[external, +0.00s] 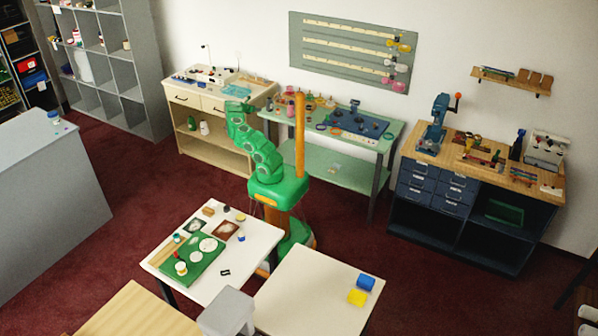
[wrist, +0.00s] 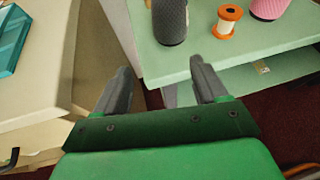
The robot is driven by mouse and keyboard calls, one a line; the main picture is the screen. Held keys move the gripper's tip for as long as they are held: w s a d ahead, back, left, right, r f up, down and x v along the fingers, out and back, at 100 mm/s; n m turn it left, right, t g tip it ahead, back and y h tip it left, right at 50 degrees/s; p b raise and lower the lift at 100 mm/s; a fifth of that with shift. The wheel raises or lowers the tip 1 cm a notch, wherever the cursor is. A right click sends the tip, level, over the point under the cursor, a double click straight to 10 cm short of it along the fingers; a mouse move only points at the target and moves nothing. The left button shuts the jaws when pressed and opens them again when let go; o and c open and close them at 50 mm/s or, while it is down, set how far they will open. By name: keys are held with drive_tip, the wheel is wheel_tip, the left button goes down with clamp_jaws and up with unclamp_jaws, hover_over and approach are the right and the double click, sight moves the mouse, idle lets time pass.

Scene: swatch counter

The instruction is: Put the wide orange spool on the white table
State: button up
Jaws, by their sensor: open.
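In the external view my arm reaches towards the back furniture, and the spool is too small to pick out. Two white-topped tables, left (external: 158,263) and right (external: 300,285), stand in front.
The left white table holds a green mat (external: 206,262) and several small items. The right one holds a blue thing (external: 366,282) and a yellow thing (external: 357,297); most of its top is bare. A cream drawer cabinet (external: 205,104) stands left of the green table.

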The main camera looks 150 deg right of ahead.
sight(278, 112)
drive_tip(key=s+a+m+y, duration=0.1)
drive_tip(key=s+a, duration=0.1)
drive_tip(key=a, duration=0.2)
drive_tip(key=s+a+f+m+y, duration=0.1)
drive_tip(key=s+a, duration=0.1)
drive_tip(key=a, duration=0.2)
drive_tip(key=s+a+m+y, duration=0.1)
drive_tip(key=s+a, duration=0.1)
drive_tip(key=a, duration=0.2)
drive_tip(key=shift+f+m+t, duration=0.25)
drive_tip(key=shift+m+t, duration=0.05)
drive_tip(key=shift+m, duration=0.1)
drive_tip(key=shift+x, duration=3.65)
drive_tip(key=shift+a+r, duration=0.1)
drive_tip(key=shift+r, duration=0.05)
drive_tip(key=c, duration=1.1)
drive_tip(key=shift+c, duration=0.2)
